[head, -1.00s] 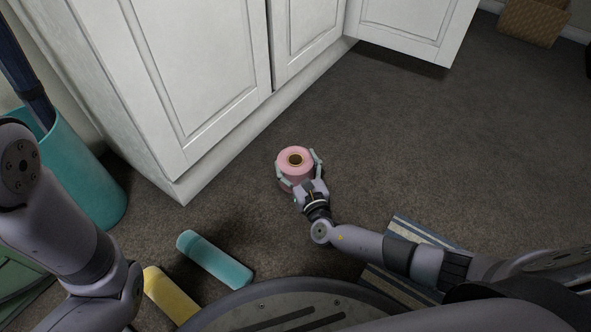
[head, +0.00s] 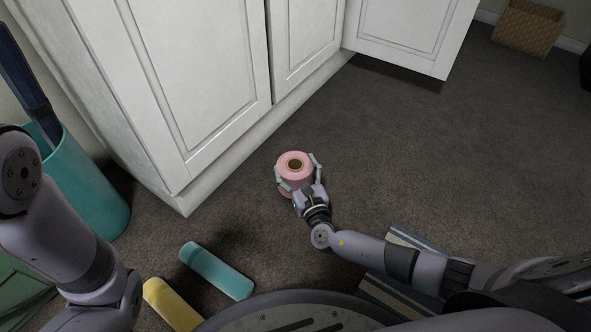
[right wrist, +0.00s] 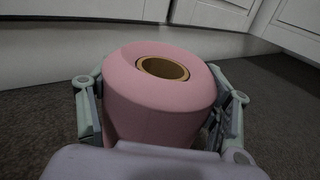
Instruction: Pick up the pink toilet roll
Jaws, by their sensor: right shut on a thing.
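The pink toilet roll (head: 294,168) is upright with its brown core facing up, over the dark carpet in front of the white cabinet. My right gripper (head: 298,177) is shut on it, with one finger on each side. In the right wrist view the roll (right wrist: 158,98) fills the middle, between the two fingers of the gripper (right wrist: 160,108). I cannot tell for sure whether its base touches the carpet. My left arm shows at the left edge of the head view, but its gripper is out of view.
The white cabinet (head: 185,75) stands behind, with an open door (head: 410,30) at the upper right. A teal bin (head: 85,195) is at the left. A teal cylinder (head: 217,270) and a yellow one (head: 170,305) lie in front. A striped mat (head: 385,292) lies under my right arm. Carpet at the right is clear.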

